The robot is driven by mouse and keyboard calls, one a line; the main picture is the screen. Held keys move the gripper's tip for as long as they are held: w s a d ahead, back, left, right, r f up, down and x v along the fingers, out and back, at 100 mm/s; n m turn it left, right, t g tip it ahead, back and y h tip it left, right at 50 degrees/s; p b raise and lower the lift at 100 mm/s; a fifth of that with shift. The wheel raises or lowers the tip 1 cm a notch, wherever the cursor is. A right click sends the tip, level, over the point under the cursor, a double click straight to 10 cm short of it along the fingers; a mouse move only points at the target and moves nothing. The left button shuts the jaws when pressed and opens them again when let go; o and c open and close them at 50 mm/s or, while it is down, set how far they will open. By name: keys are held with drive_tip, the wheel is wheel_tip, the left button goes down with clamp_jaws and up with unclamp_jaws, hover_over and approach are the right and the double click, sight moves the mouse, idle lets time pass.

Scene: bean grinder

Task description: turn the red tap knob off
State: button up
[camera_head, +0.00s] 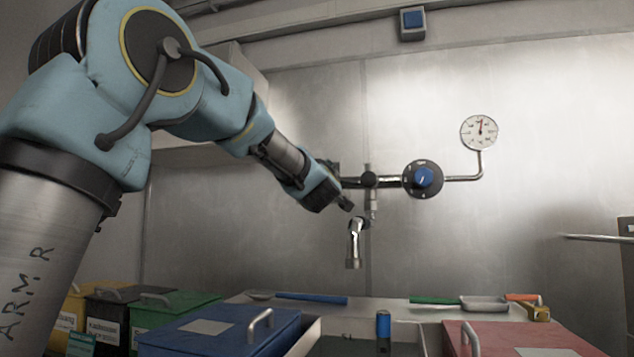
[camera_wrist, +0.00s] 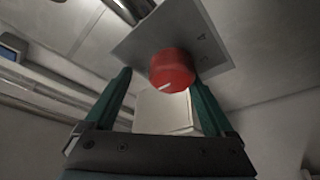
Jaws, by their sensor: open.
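The red tap knob (camera_wrist: 172,68) shows in the wrist view, a round knob on a grey plate (camera_wrist: 218,42) with small markings. A white pointer line on the knob's face runs toward the lower left. My gripper (camera_wrist: 160,77) is open, with its green fingers to the left and right of the knob in the picture. I cannot tell whether either finger touches it. In the head view my gripper (camera_head: 346,203) is at the wall pipework, just above the tap spout (camera_head: 354,245). The red knob does not show in that view.
A blue knob (camera_head: 423,177) on a black dial and a pressure gauge (camera_head: 479,132) are to the right on the pipe. Below are a blue-lidded bin (camera_head: 205,330), a red-lidded bin (camera_head: 500,335) and a counter with tools.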

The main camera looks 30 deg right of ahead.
wheel_tip(320, 180, up, 8)
drive_tip(key=shift+r+p, duration=0.2)
drive_tip(key=shift+p, duration=0.5)
